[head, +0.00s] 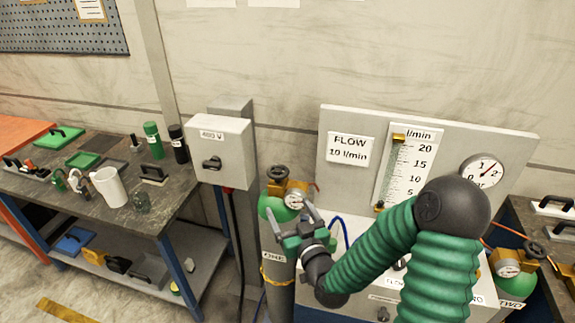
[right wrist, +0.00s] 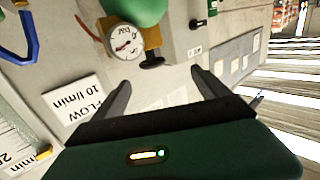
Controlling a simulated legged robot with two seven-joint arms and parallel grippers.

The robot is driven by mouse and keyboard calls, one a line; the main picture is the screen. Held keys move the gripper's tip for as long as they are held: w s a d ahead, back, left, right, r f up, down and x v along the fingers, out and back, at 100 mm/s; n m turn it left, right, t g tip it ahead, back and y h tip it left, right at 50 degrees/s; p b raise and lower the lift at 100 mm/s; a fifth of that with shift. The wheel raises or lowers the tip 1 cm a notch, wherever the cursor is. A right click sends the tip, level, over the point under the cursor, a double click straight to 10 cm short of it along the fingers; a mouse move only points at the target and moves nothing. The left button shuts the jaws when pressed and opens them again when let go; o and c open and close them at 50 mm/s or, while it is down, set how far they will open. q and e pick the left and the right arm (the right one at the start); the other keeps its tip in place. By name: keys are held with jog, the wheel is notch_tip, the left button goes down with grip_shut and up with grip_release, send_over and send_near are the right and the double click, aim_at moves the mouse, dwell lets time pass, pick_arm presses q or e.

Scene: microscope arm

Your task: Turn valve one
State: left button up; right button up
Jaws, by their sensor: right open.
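Valve one is a black handwheel (head: 278,172) on the brass fitting atop a green-shouldered cylinder labelled ONE (head: 272,257) in the head view. A round gauge (head: 293,200) sits on the fitting. My right gripper (head: 293,219) is open and empty, in front of the cylinder's shoulder and below the handwheel in the picture. In the right wrist view, turned over, the handwheel (right wrist: 152,62) appears between the spread fingers (right wrist: 161,78), with the gauge (right wrist: 125,39) to its left. The fingers do not appear to touch it; the gap's depth cannot be told. My left gripper is out of view.
A flow panel (head: 458,125) with a flow tube stands behind, right of the cylinder. A grey 480 V switch box (head: 220,150) is to the left. A second cylinder, TWO (head: 517,284), stands at the right. A cluttered workbench (head: 100,228) is at the left.

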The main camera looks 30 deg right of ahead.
jog(key=d+r, duration=0.1)
jog(key=p, duration=0.1)
send_near(276, 168)
jog(key=shift+h, duration=0.4)
jog(key=x, duration=0.3)
jog(key=p+x, duration=0.1)
jog(key=x, duration=0.4)
jog(key=shift+w+f+p, duration=0.3)
jog(key=shift+w+f, duration=0.2)
jog(key=shift+w, duration=0.4)
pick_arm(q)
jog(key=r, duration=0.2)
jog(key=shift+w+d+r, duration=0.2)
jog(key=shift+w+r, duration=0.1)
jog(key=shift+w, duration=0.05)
pick_arm(e)
jog(key=shift+s+d, duration=0.1)
jog(key=shift+d, duration=0.05)
jog(key=c, duration=1.4)
